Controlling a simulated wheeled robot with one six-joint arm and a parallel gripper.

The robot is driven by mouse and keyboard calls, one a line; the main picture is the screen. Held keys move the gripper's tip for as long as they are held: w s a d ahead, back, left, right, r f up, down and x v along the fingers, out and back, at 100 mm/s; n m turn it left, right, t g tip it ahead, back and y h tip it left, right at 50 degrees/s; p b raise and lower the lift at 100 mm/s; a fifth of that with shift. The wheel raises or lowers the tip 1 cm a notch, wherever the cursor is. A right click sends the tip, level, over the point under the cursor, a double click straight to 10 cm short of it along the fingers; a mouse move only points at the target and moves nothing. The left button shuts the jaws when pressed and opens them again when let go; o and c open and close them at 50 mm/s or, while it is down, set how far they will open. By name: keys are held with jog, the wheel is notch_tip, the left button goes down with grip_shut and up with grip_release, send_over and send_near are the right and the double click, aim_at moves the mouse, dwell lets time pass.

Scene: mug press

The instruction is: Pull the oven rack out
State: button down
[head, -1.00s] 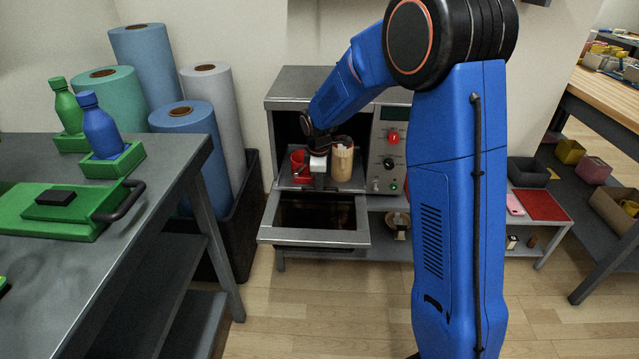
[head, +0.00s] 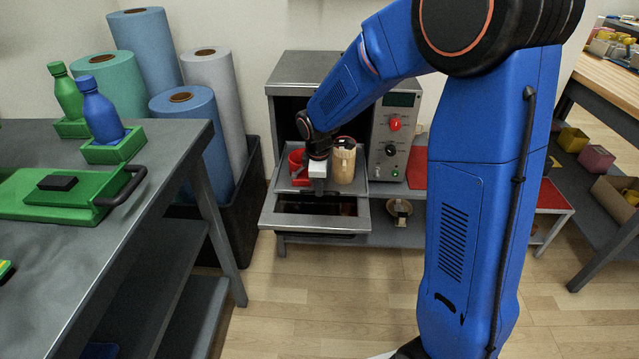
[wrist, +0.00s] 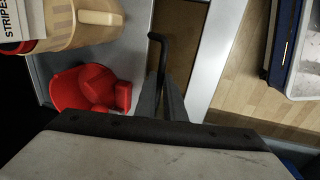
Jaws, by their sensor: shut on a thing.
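The oven (head: 305,68) is a grey box with its door (head: 315,222) folded down. The grey oven rack (head: 283,184) sticks out of the cavity over part of the open door. A red mug (head: 297,160) and a tan mug (head: 343,161) stand on it. My gripper (head: 318,186) is at the rack's front edge, pointing down. In the wrist view, my gripper (wrist: 168,100) is shut on the dark rack handle (wrist: 160,40); the grip itself is partly hidden. The red mug (wrist: 85,88) and tan mug (wrist: 85,25) also show there.
A control panel (head: 392,140) is on the oven's right. A grey workbench (head: 150,215) with green fixtures stands at left. Paper rolls (head: 180,130) stand in a dark bin behind it. A low shelf (head: 405,235) is under the oven. The floor in front is clear.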

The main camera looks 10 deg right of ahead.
jog(key=c, duration=1.8)
grip_release()
jog(key=shift+c, duration=0.2)
jog(key=s+a+r, duration=0.1)
jog(key=s+r, duration=0.2)
jog(key=r, duration=1.4)
jog(key=shift+s+r, duration=0.1)
jog(key=s+d+m+t, duration=0.1)
jog(key=s+d+m, duration=0.2)
jog(key=s, duration=0.7)
jog(key=s+d+m+t, duration=0.1)
jog(key=s+d+m, duration=0.3)
jog(key=s, duration=0.6)
jog(key=s+d+m, duration=0.3)
jog(key=s+m, duration=0.4)
jog(key=s, duration=0.4)
jog(key=shift+d+f+t+y, duration=0.3)
jog(key=shift+d+t, duration=0.1)
